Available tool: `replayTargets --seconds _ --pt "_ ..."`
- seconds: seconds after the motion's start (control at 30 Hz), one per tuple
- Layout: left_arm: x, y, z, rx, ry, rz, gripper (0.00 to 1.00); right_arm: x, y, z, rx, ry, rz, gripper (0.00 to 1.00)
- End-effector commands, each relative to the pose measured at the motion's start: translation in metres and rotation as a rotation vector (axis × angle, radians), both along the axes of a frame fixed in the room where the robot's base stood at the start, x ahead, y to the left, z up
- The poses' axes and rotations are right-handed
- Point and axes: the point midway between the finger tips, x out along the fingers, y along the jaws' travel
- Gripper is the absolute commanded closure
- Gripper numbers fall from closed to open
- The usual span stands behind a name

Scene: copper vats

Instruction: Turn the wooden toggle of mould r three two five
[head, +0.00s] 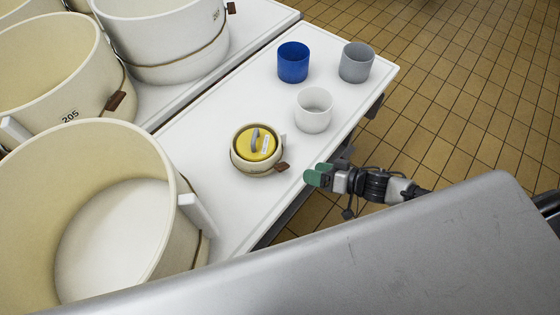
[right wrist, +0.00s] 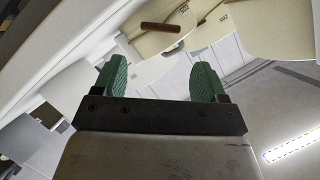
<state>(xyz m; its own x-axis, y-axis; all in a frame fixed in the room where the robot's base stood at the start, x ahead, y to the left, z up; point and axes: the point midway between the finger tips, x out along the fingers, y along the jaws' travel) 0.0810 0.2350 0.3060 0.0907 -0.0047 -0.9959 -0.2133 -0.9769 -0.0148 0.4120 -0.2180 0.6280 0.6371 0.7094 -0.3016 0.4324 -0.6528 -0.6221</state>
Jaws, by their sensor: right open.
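A small cream round mould (head: 242,168) with a yellow disc (head: 254,143) and a grey handle inside it stands on the white table. Its number is too small to read. A brown wooden toggle (head: 282,167) sticks out from its strap towards my right gripper. My right gripper (head: 318,175), with green fingertips, is open and empty at the table edge, just right of that toggle and apart from it. In the right wrist view a brown toggle (right wrist: 160,27) shows ahead, between and beyond the open green fingers (right wrist: 160,78). My left gripper is not in view.
Large cream moulds (head: 165,245), some marked 205 and 200, stand at the left, with brown toggles (head: 115,101) on two. A blue cup (head: 293,62), a grey cup (head: 356,62) and a white cup (head: 314,110) stand behind the small mould. Tiled floor (head: 470,80) lies right of the table (head: 215,113).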

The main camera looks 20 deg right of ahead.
Motion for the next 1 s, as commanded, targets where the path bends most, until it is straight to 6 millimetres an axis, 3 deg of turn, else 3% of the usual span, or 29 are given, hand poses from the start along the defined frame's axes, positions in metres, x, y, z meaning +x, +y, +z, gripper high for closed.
replayTargets --seconds 0.43,0.9,1.0 --pt "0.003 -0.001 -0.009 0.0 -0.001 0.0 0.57 0.052 0.057 -0.024 0.001 -0.003 -0.001 0.28" --pt "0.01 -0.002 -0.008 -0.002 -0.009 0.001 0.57 0.06 0.067 -0.028 0.0 0.0 -0.001 0.28" --pt "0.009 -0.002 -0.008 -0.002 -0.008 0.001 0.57 0.06 0.067 -0.028 0.0 0.0 -0.001 0.43"
